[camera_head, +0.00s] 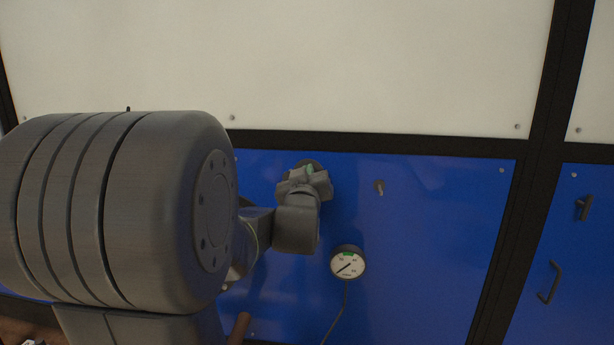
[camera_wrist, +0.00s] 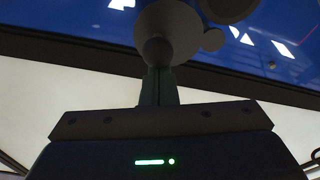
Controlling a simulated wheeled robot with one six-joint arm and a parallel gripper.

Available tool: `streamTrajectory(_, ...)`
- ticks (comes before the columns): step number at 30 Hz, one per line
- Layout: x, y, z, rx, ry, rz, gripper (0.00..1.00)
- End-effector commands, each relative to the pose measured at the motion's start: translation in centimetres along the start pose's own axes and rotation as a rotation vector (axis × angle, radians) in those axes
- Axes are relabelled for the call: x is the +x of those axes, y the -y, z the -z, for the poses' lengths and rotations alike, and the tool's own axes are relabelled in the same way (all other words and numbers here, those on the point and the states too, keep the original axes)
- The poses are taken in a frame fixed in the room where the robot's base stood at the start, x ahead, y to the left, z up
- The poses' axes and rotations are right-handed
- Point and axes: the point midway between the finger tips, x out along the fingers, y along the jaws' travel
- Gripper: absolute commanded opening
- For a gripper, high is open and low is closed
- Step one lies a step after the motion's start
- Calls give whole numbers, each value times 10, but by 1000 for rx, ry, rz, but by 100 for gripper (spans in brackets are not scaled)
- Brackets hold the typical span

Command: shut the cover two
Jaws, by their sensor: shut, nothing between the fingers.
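A rounder grey part (camera_wrist: 229,8) shows beside that fitting at the top edge. In the head view a dark round part (camera_head: 305,163) shows just behind my gripper, mostly hidden. No label marks any part as cover two, and I cannot tell its position.
A pressure gauge (camera_head: 348,264) with a hose hangs on the blue panel (camera_head: 430,240) below right of my gripper. A small brass stub (camera_head: 379,187) sticks out above it. A latch (camera_head: 584,207) and a handle (camera_head: 548,283) are on the panel at far right.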

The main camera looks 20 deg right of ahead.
Motion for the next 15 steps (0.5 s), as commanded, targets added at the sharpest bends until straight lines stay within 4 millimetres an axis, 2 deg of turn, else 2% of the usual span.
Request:
streamTrajectory(8,-1,2,-7,71,-1,-10,0)
streamTrajectory(15,-3,5,-20,236,-4,-35,0)
